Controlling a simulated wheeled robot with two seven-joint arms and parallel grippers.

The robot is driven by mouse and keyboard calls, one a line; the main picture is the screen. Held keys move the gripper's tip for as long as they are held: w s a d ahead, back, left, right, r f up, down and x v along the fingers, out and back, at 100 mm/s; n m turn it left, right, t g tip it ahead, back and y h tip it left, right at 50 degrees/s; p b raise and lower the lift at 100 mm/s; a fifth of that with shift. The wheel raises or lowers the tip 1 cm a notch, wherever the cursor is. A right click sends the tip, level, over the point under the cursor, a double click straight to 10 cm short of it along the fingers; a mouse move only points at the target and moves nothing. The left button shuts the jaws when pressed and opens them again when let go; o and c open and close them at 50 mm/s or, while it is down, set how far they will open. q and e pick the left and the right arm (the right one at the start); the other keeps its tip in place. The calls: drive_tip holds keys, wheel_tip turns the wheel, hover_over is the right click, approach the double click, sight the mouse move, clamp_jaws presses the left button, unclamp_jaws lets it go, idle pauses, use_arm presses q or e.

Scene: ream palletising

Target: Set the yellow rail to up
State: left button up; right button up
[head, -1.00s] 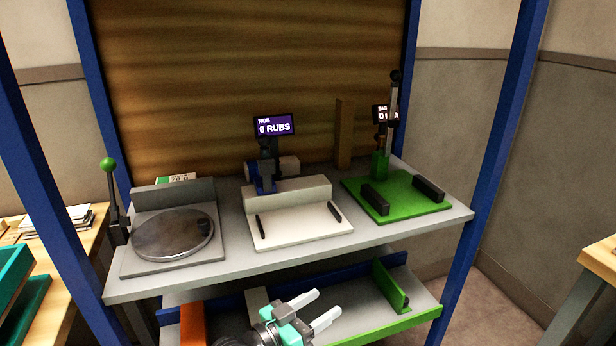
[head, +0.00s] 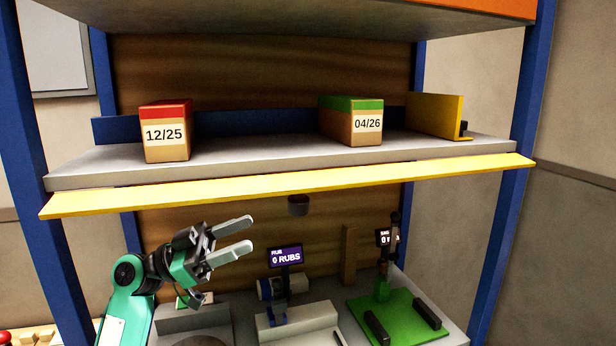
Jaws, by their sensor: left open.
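The yellow rail (head: 290,188) is a long flat strip along the front edge of the upper grey shelf (head: 250,155). It lies folded out and down, below the shelf top, and runs nearly the full width between the blue posts. My left gripper (head: 243,236) is below the left half of the rail, apart from it. Its two pale fingers are spread, point right and hold nothing. My right gripper is not in view.
On the shelf stand a red-topped box marked 12/25 (head: 166,132), a green-topped box marked 04/26 (head: 351,122) and a yellow upright divider (head: 436,115). Below are a RUB display (head: 285,256) and a green platform (head: 398,315). Blue posts (head: 507,150) flank the shelf.

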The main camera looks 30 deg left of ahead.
sight(308, 197)
use_arm(q)
drive_tip(key=shift+h, duration=0.4)
drive_tip(key=p+x, duration=0.3)
drive_tip(key=x, duration=0.1)
drive_tip(key=p+x, duration=0.3)
drive_tip(key=x, duration=0.1)
drive_tip(key=r+p+x, duration=0.1)
drive_tip(key=p+x, duration=0.2)
drive_tip(key=x, duration=0.1)
drive_tip(key=shift+s+d+r, duration=0.15)
drive_tip(key=shift+r, duration=0.1)
drive_tip(key=shift+w+d, duration=0.35)
drive_tip(key=shift+d, duration=0.1)
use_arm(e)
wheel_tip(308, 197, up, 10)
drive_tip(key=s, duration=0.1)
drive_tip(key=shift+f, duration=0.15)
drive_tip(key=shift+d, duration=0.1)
use_arm(q)
clamp_jaws()
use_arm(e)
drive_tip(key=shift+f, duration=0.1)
